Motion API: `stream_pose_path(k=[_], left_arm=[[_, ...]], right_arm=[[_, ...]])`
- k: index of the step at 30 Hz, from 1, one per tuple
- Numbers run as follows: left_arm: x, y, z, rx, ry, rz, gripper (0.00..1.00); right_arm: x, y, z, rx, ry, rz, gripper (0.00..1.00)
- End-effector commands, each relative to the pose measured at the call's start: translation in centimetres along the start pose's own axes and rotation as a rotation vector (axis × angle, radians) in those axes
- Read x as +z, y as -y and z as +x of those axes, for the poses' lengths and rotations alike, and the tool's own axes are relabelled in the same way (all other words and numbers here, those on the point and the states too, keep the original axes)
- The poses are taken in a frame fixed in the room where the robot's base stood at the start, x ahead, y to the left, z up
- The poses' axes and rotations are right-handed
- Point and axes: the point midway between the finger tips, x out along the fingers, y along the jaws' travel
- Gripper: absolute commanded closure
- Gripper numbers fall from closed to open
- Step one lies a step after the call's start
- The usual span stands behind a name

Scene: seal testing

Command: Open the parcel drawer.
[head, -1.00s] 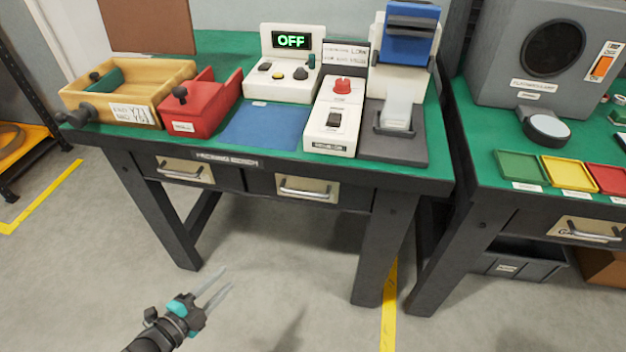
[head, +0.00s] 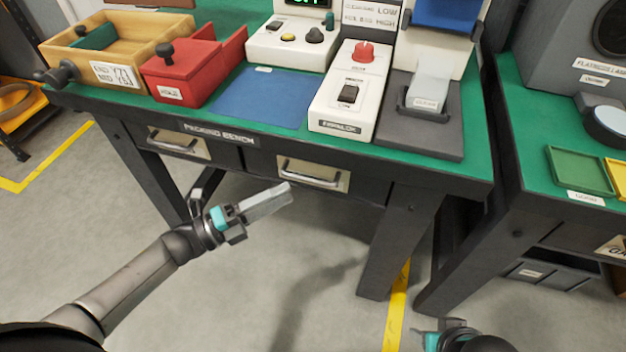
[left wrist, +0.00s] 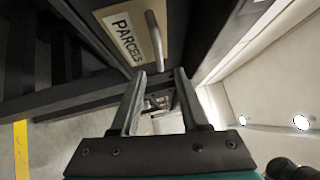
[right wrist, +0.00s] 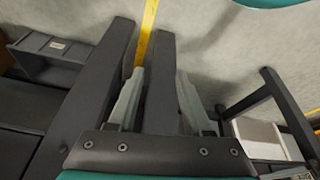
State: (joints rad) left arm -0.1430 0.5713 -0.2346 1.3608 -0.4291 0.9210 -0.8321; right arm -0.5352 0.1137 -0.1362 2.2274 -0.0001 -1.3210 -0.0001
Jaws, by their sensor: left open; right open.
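The parcel drawer has a pale plate reading PARCELS (left wrist: 125,32) and a metal bar handle (left wrist: 154,40) in the left wrist view. It appears to be the bench's right-hand drawer (head: 335,183) in the head view, pushed in flush, with its handle (head: 312,178) across the front. My left gripper (head: 286,194) is open and empty, just below and in front of that handle, apart from it. In the left wrist view its fingers (left wrist: 160,76) point past the handle's end.
A second closed drawer (head: 178,145) is on the left under the packing bench. The green benchtop (head: 215,112) overhangs both drawers. Bench legs (head: 400,245) stand at the right. The grey floor (head: 300,290) in front is clear.

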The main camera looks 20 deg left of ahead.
Motion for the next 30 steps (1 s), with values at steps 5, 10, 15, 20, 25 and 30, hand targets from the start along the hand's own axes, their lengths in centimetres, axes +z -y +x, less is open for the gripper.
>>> stream_pose_path(k=[5,10,15,20,25,30], left_arm=[[0.0,-0.1,3.9,-0.004,0.0,0.001,0.55],[0.0,-0.1,6.4,-0.003,0.0,0.0,0.55],[0.0,0.0,7.5,-0.001,0.001,0.0,0.55],[0.0,0.0,7.8,0.001,0.001,-0.001,0.55],[0.0,0.0,7.7,0.001,0.001,-0.001,0.59],[0.0,-0.1,7.7,0.001,0.001,-0.001,0.78]], right_arm=[[-0.5,-0.1,-1.2,0.002,-0.021,0.001,0.5],[-0.8,-0.1,-2.2,0.003,-0.037,0.001,0.5],[-1.0,-0.1,-2.8,0.003,-0.043,0.001,0.5],[-1.1,-0.1,-3.0,0.003,-0.045,0.001,0.5],[-1.1,-0.1,-3.0,0.003,-0.045,0.002,0.5],[-1.1,-0.1,-3.0,0.004,-0.045,0.002,0.5]])
